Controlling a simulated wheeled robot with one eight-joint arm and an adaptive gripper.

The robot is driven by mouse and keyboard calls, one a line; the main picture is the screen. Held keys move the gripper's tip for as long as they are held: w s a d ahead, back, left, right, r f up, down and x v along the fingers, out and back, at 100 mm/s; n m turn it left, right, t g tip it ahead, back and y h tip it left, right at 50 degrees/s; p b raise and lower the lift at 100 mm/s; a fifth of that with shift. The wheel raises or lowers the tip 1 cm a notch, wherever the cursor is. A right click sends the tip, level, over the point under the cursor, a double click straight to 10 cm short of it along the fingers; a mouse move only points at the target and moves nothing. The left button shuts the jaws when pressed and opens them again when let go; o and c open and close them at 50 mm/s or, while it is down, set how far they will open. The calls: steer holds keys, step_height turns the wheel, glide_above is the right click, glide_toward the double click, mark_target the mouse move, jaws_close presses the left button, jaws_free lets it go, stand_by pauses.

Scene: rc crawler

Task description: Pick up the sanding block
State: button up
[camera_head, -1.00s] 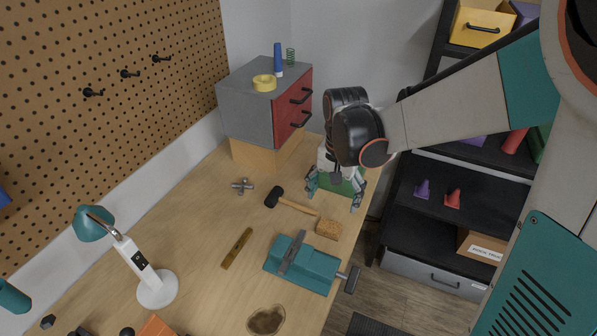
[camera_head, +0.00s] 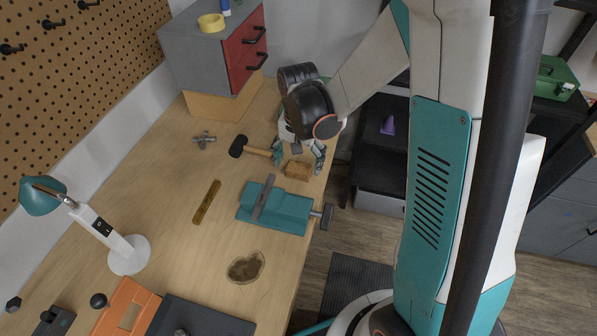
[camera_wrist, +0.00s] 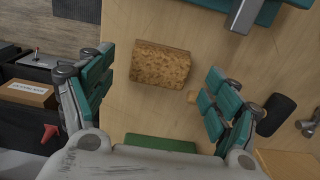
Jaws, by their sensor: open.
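The sanding block, a brown speckled cork-like block (camera_head: 298,171), lies on the workbench near its right edge. It also shows in the wrist view (camera_wrist: 160,64), in the upper middle. My gripper (camera_head: 298,154) is open and empty just behind and above the block. In the wrist view my gripper's teal fingers (camera_wrist: 160,82) stand wide apart, one to each side of the block, with no contact visible. The block's whole top shows and nothing covers it there.
A teal vise (camera_head: 280,208) stands just in front of the block. A mallet (camera_head: 258,151) lies to the left, its handle end close to the right finger in the wrist view. A green object (camera_wrist: 160,143) is near the palm.

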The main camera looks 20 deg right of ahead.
mark_target(299, 166)
step_height(299, 166, down, 3)
steer(key=shift+f+b, duration=0.1)
steer(key=shift+b, duration=0.25)
steer(key=c, duration=1.2)
steer(key=shift+o, duration=0.2)
steer(key=shift+r, duration=0.2)
step_height(299, 166, up, 20)
steer(key=p, duration=0.5)
steer(key=shift+p, duration=0.4)
steer(key=o, duration=0.5)
steer(key=c, duration=0.4)
steer(key=shift+f, duration=0.1)
